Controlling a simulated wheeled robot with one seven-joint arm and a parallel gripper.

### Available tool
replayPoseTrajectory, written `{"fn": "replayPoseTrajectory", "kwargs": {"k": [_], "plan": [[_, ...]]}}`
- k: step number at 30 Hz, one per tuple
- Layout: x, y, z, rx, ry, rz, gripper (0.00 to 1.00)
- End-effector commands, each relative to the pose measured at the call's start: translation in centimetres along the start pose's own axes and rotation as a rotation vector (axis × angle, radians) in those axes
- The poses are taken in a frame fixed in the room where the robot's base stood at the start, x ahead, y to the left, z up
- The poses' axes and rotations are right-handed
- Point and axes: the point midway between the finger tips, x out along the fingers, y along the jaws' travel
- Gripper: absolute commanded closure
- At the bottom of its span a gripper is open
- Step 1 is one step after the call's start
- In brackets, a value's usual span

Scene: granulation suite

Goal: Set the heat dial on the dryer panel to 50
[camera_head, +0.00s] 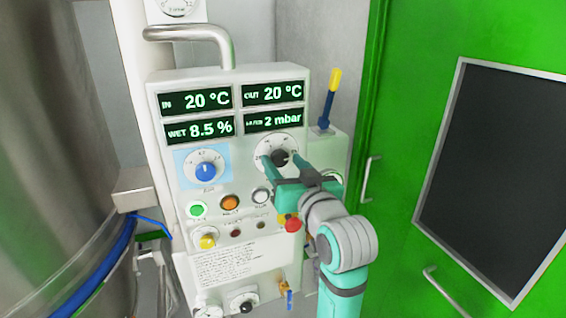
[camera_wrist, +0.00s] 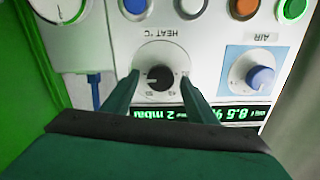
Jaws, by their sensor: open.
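The heat dial (camera_head: 281,157) is a black knob on a round white scale, at the right of the dryer panel (camera_head: 187,80). In the wrist view the heat dial (camera_wrist: 159,78) appears upside down under the label HEAT °C, with a light pointer mark on the knob; I cannot read its setting exactly. My gripper (camera_head: 277,160) is at the dial, its teal fingers apart. In the wrist view my gripper (camera_wrist: 160,80) has one finger on each side of the knob, with a gap visible on both sides. The displays read IN 20 °C and OUT 20 °C.
A blue AIR dial (camera_head: 205,170) is left of the heat dial. Below are a green button (camera_head: 197,210), an orange button (camera_head: 229,202) and a red knob (camera_head: 292,224). A blue-and-yellow lever (camera_head: 329,100) stands at the right. A green door (camera_head: 420,60) is further right.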

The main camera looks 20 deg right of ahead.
Motion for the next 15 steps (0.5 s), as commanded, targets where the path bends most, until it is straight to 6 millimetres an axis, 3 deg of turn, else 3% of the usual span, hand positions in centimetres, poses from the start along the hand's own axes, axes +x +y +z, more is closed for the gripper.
{"fn": "replayPoseTrajectory", "kwargs": {"k": [12,13,15], "plan": [[0.94,-0.03,0.0,0.0,0.0,0.0,0.47],[0.93,-0.03,0.0,0.0,0.0,0.0,0.5],[0.93,-0.03,0.0,0.0,0.0,0.0,0.66]]}}
